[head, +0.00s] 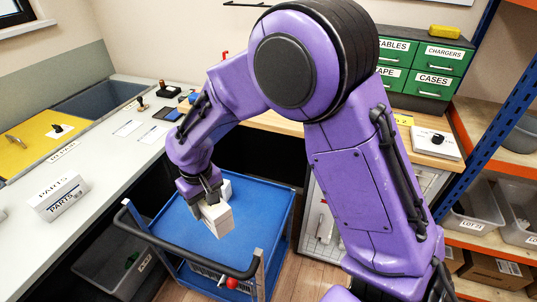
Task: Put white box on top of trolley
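My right gripper (205,200) points down over the blue trolley (182,232). Its fingers are closed on the upper part of a white box (219,219), one finger at the left side and the other at the back. The box is upright over the trolley's top; I cannot tell whether its underside touches the surface. A second white piece (227,186) shows just behind the gripper, partly hidden by it. My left gripper is not in view.
The trolley has a black handle (188,262) at its near side and free blue top around the box. The white counter (95,160) with a PARTS box (60,196) is at the left. Green drawers (435,85) and a shelf rack (505,165) stand at the right.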

